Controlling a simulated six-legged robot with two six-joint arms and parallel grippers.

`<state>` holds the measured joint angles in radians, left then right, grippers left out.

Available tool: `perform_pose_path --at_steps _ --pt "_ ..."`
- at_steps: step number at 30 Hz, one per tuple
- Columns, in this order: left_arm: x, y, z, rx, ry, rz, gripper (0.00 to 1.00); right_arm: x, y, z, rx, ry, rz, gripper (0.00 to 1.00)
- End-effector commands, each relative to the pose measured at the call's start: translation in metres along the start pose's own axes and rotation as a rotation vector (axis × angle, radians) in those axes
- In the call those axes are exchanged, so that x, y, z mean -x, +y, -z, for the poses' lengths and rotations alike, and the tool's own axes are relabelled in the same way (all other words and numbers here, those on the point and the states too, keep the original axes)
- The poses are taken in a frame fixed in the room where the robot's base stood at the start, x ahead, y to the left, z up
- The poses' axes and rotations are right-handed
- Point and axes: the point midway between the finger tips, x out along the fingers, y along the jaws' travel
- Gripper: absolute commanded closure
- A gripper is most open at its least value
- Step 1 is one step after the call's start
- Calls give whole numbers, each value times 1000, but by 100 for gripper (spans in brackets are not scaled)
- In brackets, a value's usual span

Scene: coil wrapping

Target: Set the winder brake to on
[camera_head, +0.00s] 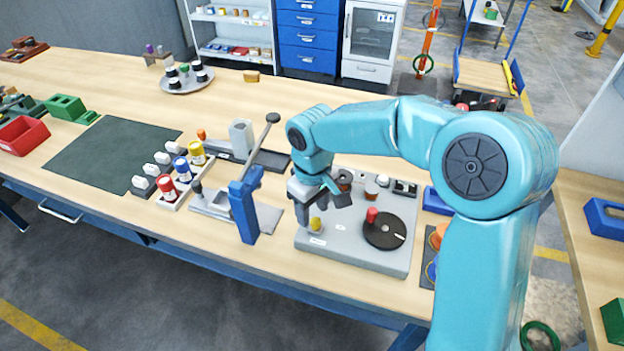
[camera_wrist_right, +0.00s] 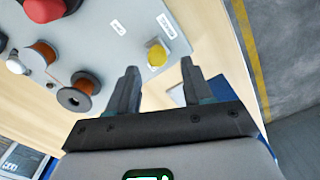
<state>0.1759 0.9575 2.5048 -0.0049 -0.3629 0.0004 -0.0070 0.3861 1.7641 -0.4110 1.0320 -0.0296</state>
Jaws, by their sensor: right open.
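The winder is a grey panel (camera_head: 345,241) near the front table edge. It carries a black disc (camera_head: 385,231) with a red knob (camera_head: 372,214). A small yellow knob (camera_head: 315,224) sits at its front left corner. In the right wrist view the yellow knob (camera_wrist_right: 157,54) stands on a pale plate with small white labels beside it, too blurred to read surely. My right gripper (camera_head: 319,203) is open and empty just above the yellow knob. In the wrist view the knob lies just beyond and between the fingertips (camera_wrist_right: 158,66), apparently not touched. My left gripper is not in view.
Copper spools (camera_wrist_right: 85,85) stand on the panel's far side. A blue upright part (camera_head: 243,205) with a long lever stands left of the panel. Red, blue and yellow-capped bottles (camera_head: 182,169) stand further left. A dark green mat (camera_head: 110,158) is clear.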

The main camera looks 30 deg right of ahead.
Motion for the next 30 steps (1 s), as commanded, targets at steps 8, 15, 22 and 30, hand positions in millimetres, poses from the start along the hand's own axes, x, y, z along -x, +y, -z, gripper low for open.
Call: perform_pose_path --at_steps 8,15,22,30 --pt "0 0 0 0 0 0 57 76 0 2 1 7 -1 50" --pt "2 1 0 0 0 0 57 124 -1 2 1 5 0 50" --pt "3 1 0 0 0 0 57 138 0 1 1 1 0 50" --pt "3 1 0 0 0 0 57 138 0 2 1 1 0 50"
